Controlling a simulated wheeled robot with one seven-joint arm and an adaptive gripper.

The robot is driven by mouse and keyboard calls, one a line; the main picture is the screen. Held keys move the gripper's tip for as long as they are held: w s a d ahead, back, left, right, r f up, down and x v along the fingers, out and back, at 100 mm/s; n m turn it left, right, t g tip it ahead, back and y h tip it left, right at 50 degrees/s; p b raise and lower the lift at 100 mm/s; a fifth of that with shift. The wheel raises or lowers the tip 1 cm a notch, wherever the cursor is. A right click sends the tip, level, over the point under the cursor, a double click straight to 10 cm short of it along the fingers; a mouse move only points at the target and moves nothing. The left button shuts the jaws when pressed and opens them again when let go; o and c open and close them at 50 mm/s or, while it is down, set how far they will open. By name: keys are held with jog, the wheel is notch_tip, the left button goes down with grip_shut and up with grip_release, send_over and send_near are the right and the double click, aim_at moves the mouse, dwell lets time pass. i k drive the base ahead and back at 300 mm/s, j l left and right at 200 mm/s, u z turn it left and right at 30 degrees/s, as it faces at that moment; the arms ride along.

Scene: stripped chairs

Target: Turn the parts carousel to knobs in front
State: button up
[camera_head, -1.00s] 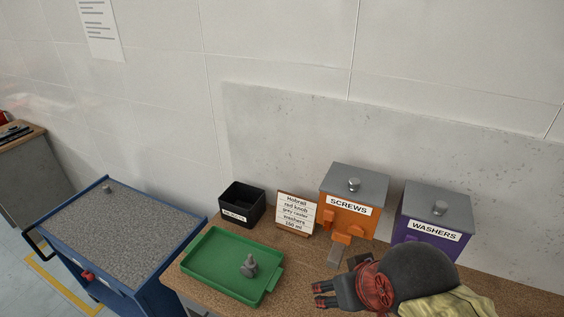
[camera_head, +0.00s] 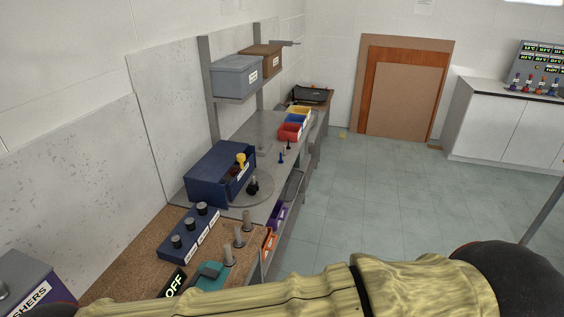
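The parts carousel is a round grey disc (camera_head: 265,196) on the grey bench, partly under a dark blue housing (camera_head: 208,178). A black knob-like part (camera_head: 252,187) stands on the open side of the disc. A yellow knob-like part (camera_head: 241,160) and a small red part show at the housing's opening; I cannot tell what they rest on. The rest of the disc is hidden. My arm in its yellow sleeve crosses the bottom of the view, well short of the carousel. My gripper is out of view.
Near the carousel are a blue block with black knobs (camera_head: 189,232), grey pegs (camera_head: 248,220) and a green item (camera_head: 207,276) beside an OFF label. Coloured bins (camera_head: 290,131) stand farther along the bench. A shelf (camera_head: 245,95) hangs above. Open floor (camera_head: 365,210) lies to the right.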

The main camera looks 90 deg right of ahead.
aim_at(237, 196)
jog(key=z, duration=2.85)
jog(key=i+l+u, duration=0.2)
jog(key=l, duration=0.15)
jog(key=i+l+u, duration=0.15)
jog(key=l, duration=0.25)
